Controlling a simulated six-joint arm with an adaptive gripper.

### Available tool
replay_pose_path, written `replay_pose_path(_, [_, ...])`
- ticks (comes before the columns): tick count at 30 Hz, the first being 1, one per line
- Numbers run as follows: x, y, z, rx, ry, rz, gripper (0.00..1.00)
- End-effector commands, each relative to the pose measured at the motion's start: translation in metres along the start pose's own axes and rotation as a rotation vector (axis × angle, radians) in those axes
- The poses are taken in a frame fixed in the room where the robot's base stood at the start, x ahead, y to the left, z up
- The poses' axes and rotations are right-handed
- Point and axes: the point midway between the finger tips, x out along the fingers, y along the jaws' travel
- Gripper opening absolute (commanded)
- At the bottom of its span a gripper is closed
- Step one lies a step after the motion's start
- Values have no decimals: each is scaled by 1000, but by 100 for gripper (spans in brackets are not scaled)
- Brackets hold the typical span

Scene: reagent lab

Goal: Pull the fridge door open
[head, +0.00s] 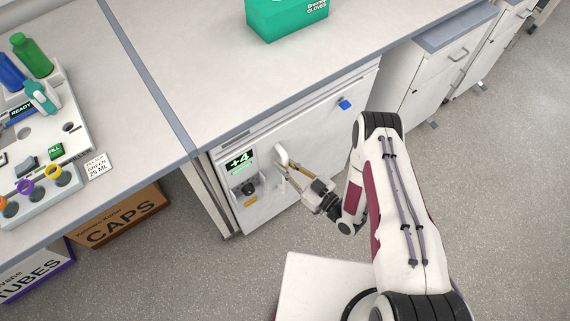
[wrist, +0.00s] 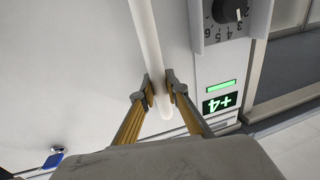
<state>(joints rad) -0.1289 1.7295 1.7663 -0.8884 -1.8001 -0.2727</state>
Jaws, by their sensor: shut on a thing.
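The fridge door (head: 318,136) is a white front below the bench, and it looks closed in the head view. Its white bar handle (head: 281,157) stands off the door near its left side. In the wrist view the handle (wrist: 147,45) runs down between the fingers. My gripper (head: 290,181) is at the handle's lower part; in the wrist view its fingertips (wrist: 159,90) press on it from both sides. A panel with a green +4 display (head: 239,160) and a dial (wrist: 229,10) is beside the handle.
A teal glove box (head: 287,17) stands on the bench above. A blue item (head: 345,104) is at the door's upper right. Cardboard boxes (head: 122,216) sit under the left bench. Grey floor (head: 240,275) in front of the fridge is partly clear.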

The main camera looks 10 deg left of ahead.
Motion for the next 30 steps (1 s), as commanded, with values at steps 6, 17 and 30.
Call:
replay_pose_path(6, [-8, 1, 0, 1, -1, -14, 0])
replay_pose_path(17, [-38, 3, 0, 1, 0, -84, 0])
replay_pose_path(30, [-87, 9, 0, -1, 0, -210, 0])
